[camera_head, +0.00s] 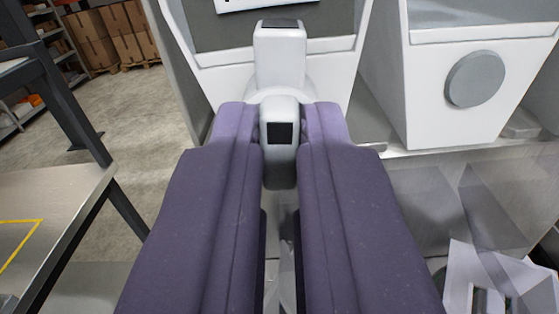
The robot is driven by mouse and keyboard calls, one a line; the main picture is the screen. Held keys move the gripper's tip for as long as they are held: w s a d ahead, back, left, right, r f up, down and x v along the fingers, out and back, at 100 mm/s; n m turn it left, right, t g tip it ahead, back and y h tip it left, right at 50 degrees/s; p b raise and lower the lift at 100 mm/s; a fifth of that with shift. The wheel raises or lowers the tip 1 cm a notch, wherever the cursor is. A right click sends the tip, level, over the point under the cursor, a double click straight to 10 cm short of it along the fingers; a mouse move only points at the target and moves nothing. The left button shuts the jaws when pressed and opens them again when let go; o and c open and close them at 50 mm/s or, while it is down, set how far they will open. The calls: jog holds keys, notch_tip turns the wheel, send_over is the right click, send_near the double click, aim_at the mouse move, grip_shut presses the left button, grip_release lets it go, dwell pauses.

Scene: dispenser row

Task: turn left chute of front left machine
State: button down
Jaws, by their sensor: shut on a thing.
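A white machine (203,75) with a grey front panel fills the top middle of the view. A white chute handle (280,62) with a dark square on its face stands out from the machine's front, its long part upright. My gripper (281,125), with two purple fingers, is shut on the handle's lower part, one finger on each side. The fingers hide much of the handle's sides and the area just below it.
To the right, another white machine part (425,95) carries a round grey disc (474,79). Clear panels and a white printed item (490,280) are at lower right. A metal table (60,205) with yellow marking stands at left. Shelves and cardboard boxes (110,35) are far behind, with open floor between.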

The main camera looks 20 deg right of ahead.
jog(key=m+b, duration=0.3)
jog(key=m, duration=0.1)
jog(key=shift+f+b, duration=0.2)
jog(key=shift+b, duration=0.15)
jog(key=m+b, duration=0.3)
jog(key=m, duration=0.1)
jog(key=shift+d, duration=0.1)
jog(key=m+b, duration=0.3)
jog(key=shift+f+m, duration=0.1)
jog(key=shift+m, duration=0.2)
jog(key=m+b, duration=0.3)
jog(key=m, duration=0.1)
jog(key=shift+b, duration=0.3)
jog(key=shift+m, duration=0.3)
jog(key=c, duration=1.2)
grip_release()
jog(key=shift+o, duration=0.2)
jog(key=shift+s, duration=0.1)
